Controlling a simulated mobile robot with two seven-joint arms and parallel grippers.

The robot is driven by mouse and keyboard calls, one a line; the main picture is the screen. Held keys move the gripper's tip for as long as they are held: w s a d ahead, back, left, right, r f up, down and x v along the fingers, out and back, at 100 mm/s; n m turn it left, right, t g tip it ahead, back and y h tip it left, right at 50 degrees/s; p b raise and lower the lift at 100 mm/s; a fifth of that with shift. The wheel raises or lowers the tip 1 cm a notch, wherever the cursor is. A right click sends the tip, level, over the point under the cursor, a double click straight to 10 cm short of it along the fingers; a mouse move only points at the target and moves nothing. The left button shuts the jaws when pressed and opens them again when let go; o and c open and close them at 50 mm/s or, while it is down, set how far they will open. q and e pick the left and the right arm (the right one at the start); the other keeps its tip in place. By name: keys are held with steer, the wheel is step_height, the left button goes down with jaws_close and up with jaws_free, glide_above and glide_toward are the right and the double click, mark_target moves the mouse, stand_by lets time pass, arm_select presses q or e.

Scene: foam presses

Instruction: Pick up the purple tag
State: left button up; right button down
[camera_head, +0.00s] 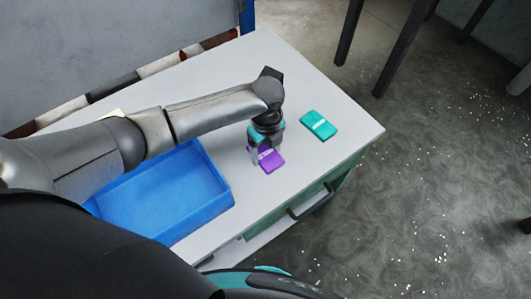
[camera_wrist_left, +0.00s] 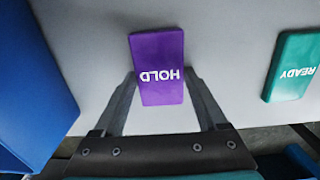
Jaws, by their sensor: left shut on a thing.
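The purple tag (camera_head: 269,159), a flat block, is at the white tabletop to the right of the blue tray. In the left wrist view the purple tag (camera_wrist_left: 157,55) shows white "HOLD" lettering, upside down. My left gripper (camera_head: 260,160) points down over the tag. Its fingertips (camera_wrist_left: 159,76) press on the tag's two long sides, so it is shut on the tag. I cannot tell whether the tag has left the table. My right gripper is in neither view.
A teal tag (camera_head: 319,125) lies to the right; it reads "READY" in the left wrist view (camera_wrist_left: 294,66). The blue tray (camera_head: 205,219) looks empty where visible, partly behind my left arm. The table's right edge is close. A drawer handle (camera_head: 312,203) juts from its front.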

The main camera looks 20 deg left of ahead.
arm_select(q)
steer(key=c, duration=0.7)
